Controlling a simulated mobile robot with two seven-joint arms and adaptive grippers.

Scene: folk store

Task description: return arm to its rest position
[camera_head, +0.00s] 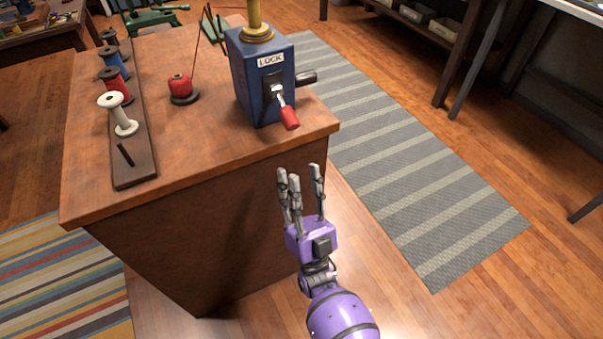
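My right gripper (303,184) is in front of the near right part of the wooden table, over its front side and the floor in the picture. Its grey fingers point up and stand apart, with nothing between them. The purple arm comes in from the bottom. My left gripper is not in view. On the table stands a blue box (250,90) marked LOCK, with a red-tipped lever (288,114) on its front and a dark knob on its right side. The gripper is apart from the box and the lever.
The wooden table (205,135) holds a dark rack (133,166) with several thread spools and a separate red spool (180,87). A grey striped rug (400,170) lies to the right, a multicoloured one (60,285) at lower left.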

